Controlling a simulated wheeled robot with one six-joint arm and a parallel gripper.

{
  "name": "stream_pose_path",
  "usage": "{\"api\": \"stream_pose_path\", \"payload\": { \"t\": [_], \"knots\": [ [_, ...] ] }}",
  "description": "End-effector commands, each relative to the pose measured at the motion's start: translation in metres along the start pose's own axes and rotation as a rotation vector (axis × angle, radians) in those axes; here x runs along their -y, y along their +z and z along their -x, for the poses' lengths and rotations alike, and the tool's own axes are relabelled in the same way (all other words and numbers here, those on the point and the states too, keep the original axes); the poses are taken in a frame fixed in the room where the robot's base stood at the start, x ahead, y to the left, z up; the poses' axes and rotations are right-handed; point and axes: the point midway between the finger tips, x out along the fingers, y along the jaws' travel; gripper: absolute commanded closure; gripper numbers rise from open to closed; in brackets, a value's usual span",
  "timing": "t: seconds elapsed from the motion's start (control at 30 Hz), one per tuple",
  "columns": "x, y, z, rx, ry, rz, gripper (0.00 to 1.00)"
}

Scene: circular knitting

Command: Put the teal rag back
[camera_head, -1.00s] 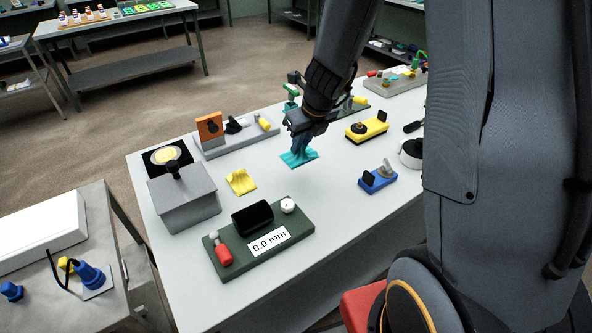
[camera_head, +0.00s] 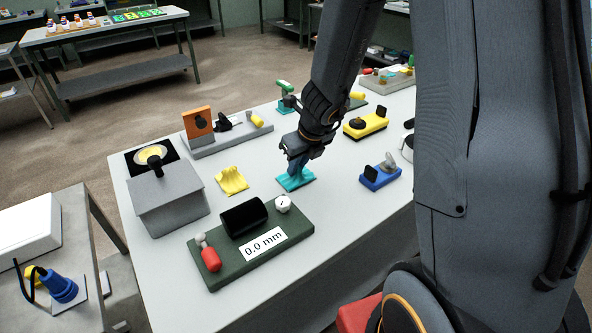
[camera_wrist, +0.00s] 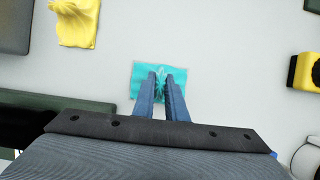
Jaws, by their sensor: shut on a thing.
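The teal rag (camera_head: 297,181) is at the middle of the white table, right of the yellow rag (camera_head: 232,180). My gripper (camera_head: 296,168) points down over it, and its fingers are shut on the rag. In the wrist view the teal rag (camera_wrist: 141,75) spreads flat and square around my fingertips (camera_wrist: 168,80), with a pinched fold between them. The rag looks to lie on or just above the tabletop; I cannot tell which. The yellow rag also shows at the upper left of the wrist view (camera_wrist: 76,22).
A green gauge base (camera_head: 225,268) reading 0.0 mm stands in front of my gripper. A grey box (camera_head: 168,198) is at the left, a blue fixture (camera_head: 380,178) at the right, a yellow fixture (camera_head: 366,124) behind it. Bare table (camera_head: 330,215) lies around the rag.

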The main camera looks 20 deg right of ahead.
Motion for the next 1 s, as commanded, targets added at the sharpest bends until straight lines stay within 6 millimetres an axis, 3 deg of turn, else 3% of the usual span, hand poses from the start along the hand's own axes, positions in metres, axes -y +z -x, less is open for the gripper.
{"api": "stream_pose_path", "payload": {
  "t": [0.4,0.43,0.53,0.87,1.0],
  "knots": [
    [0.0,-0.001,-0.004,0.0,0.0,0.001,1.0],
    [0.0,-0.002,-0.004,0.0,0.0,0.001,0.87],
    [0.0,-0.001,-0.003,0.0,0.0,0.001,0.7],
    [0.0,-0.001,-0.002,0.0,0.0,0.001,0.7],
    [0.0,0.0,0.007,0.001,0.0,0.001,0.7]
  ]
}}
